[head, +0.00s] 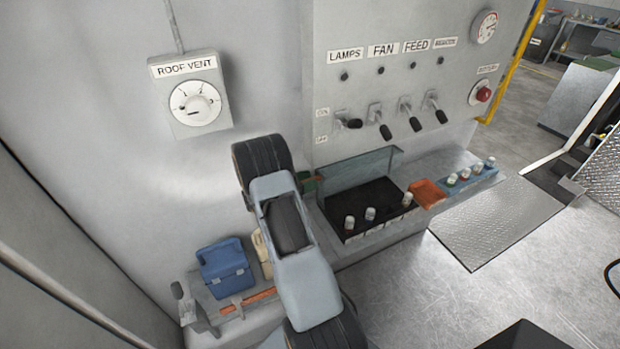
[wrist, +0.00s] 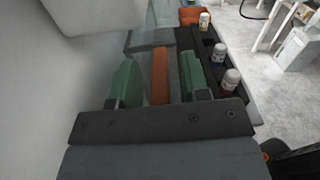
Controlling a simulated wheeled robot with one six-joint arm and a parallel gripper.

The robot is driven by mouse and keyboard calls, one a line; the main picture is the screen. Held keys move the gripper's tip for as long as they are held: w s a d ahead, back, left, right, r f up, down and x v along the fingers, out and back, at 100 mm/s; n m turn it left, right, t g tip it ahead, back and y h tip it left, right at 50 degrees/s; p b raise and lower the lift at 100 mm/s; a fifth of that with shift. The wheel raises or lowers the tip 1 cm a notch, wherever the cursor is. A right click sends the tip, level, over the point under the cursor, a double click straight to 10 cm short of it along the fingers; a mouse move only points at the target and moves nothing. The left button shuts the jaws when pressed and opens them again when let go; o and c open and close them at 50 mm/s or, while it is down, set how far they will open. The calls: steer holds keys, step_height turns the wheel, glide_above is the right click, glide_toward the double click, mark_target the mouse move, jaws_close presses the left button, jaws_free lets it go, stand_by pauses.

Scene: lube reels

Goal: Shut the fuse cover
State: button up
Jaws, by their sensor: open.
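The fuse cover (head: 362,168) is a clear, greyish panel standing raised along the back of a black fuse box (head: 385,192) in the head view. It also shows in the wrist view, beyond the fingers (wrist: 150,42). My gripper (head: 311,184) is at the left end of the box, mostly hidden behind my arm. In the wrist view its two green fingers (wrist: 160,80) are apart. An orange strip (wrist: 160,72) shows between them; I cannot tell whether it belongs to the cover or whether a finger touches it.
Several white-capped bottles (head: 370,214) stand along the box's front. An orange block (head: 427,192) and a blue rack (head: 468,178) lie to the right. A blue container (head: 226,268) stands at left. Switch levers (head: 412,122) project from the panel above. The floor in front is open.

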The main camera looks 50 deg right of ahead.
steer(key=shift+s+d, duration=0.15)
steer(key=shift+d, duration=0.2)
jaws_close()
stand_by(0.3)
